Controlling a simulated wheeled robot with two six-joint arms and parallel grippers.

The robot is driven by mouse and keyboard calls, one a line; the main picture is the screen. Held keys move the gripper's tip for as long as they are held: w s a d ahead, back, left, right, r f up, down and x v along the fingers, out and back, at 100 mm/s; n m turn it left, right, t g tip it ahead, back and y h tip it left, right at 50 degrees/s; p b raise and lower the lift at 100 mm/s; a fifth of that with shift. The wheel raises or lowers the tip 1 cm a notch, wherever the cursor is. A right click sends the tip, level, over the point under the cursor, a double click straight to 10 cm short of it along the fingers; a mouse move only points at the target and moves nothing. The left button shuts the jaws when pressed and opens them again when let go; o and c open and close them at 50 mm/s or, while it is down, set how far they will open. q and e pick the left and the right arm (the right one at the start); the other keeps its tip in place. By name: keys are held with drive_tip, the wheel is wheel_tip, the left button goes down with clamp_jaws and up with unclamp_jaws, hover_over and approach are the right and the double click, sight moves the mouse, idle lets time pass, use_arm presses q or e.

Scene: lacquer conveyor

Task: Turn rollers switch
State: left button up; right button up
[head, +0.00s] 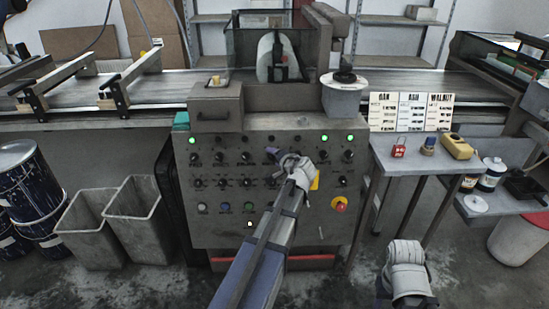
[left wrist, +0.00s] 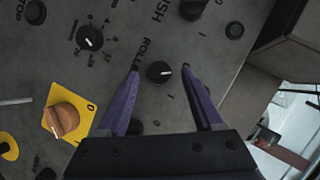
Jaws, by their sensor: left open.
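The rollers switch (left wrist: 159,72) is a small black knob with a white pointer line, beside lettering that starts "ROLL". In the left wrist view it sits between the tips of my left gripper's purple fingers, with a gap on each side. My left gripper (head: 275,153) is open and empty in front of the upper middle of the grey control panel (head: 212,232). In the head view the gripper and wrist hide the switch. Part of my right arm shows at the lower right of the head view, but its fingers do not show.
Several similar black knobs surround the switch. A wooden knob (left wrist: 65,118) on a yellow plate lies lower left in the wrist view. A red button (head: 340,205) is at the panel's right. A side table (head: 395,158) stands right; grey bins (head: 137,220) stand left.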

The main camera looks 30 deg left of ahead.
use_arm(q)
drive_tip(key=p+v, duration=0.3)
drive_tip(key=v, duration=0.4)
drive_tip(key=shift+d, duration=0.15)
drive_tip(key=shift+s, duration=0.1)
drive_tip(key=s+d+f+g+h, duration=0.35)
drive_tip(key=s+d, duration=0.35)
drive_tip(key=d, duration=0.3)
drive_tip(key=s+d+f+m+g+h, duration=0.1)
drive_tip(key=s+d+f+g+h, duration=0.1)
drive_tip(key=s+d+f, duration=0.5)
drive_tip(key=s+d+f+g+h, duration=0.25)
drive_tip(key=s+d, duration=0.55)
drive_tip(key=d, duration=0.5)
wheel_tip(320, 180, up, 18)
drive_tip(key=s+h+p, duration=0.1)
drive_tip(key=p, duration=1.6)
drive_tip(key=shift+s+d+p, duration=0.2)
drive_tip(key=shift+d+p, duration=0.1)
drive_tip(key=shift+d, duration=0.1)
